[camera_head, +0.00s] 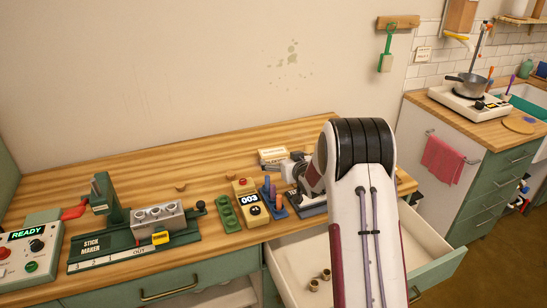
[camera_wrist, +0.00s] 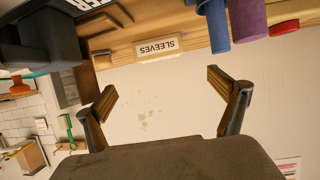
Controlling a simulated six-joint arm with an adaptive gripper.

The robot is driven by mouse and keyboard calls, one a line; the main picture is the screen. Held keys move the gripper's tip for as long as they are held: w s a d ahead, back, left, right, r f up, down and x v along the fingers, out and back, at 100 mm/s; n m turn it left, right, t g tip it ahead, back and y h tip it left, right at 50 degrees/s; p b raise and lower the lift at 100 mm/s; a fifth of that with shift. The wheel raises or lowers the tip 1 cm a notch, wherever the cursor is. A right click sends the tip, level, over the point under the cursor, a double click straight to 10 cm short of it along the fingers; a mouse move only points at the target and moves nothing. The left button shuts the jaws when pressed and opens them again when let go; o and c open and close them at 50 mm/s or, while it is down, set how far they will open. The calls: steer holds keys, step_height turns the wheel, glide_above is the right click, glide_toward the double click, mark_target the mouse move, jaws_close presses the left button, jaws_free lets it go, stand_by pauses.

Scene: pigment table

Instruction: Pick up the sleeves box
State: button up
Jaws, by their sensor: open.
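The sleeves box (camera_wrist: 157,47) is a small pale box with a tan border, lettered SLEEVES, which reads upside down in the wrist view. It lies on the wooden table top, and in the head view the box (camera_head: 272,155) is near the back edge by the wall. My gripper (camera_wrist: 162,86) is open and empty, its two fingers wide apart. The box shows beyond the fingertips, between the two in sideways position, and is not touched. In the head view my gripper (camera_head: 297,170) is just right of the box, partly hidden behind my arm.
Blue and purple sticks (camera_wrist: 216,27) stand near the box, in a blue rack (camera_head: 272,200). An open drawer (camera_head: 295,262) holds small cylinders. The table's back left is mostly clear.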

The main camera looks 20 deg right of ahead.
steer(key=shift+w, duration=0.15)
glide_toward(274, 152)
steer(key=shift+x, duration=1.55)
steer(key=shift+x, duration=2.6)
steer(key=c, duration=1.3)
